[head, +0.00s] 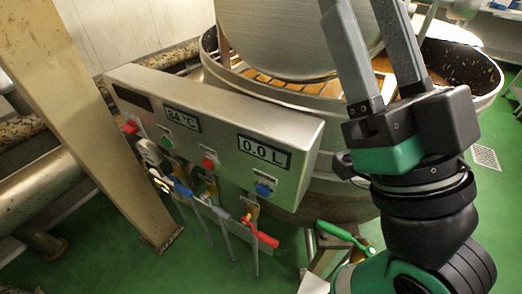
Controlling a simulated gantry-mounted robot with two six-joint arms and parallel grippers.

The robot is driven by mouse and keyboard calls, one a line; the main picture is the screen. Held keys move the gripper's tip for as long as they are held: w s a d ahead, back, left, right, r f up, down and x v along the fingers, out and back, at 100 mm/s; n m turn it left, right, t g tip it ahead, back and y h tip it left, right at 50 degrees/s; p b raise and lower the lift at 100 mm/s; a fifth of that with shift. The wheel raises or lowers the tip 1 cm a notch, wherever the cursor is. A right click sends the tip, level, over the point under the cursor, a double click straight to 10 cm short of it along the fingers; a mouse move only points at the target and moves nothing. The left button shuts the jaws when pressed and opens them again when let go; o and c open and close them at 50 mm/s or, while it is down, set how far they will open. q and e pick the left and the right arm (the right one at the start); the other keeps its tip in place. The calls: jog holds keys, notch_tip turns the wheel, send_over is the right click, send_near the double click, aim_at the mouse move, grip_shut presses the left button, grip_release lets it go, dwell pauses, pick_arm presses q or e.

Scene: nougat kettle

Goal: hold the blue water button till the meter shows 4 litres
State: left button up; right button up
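The blue water button (263,190) sits on the front of a slanted steel control box (222,119), near its right end. Nothing touches the button. The meter (264,152) just above it reads 0.0 L. My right gripper (362,15) is at the right, in front of the kettle (325,105). Its two grey fingers point up and stand apart with nothing seen between them; their tips are at or beyond the top edge. It is well to the right of the button and above it in the picture. My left gripper is not in view.
The box also carries an 84 °C display (182,119), a green button (167,143), a red button (209,163) and a red switch (130,127). Below hang a blue handle (180,187) and a red handle (262,232). A beige post (85,120) stands left; a green lever (343,235) is lower right.

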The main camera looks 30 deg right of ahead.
jog(key=shift+c, duration=0.2)
grip_shut()
dwell(1.6)
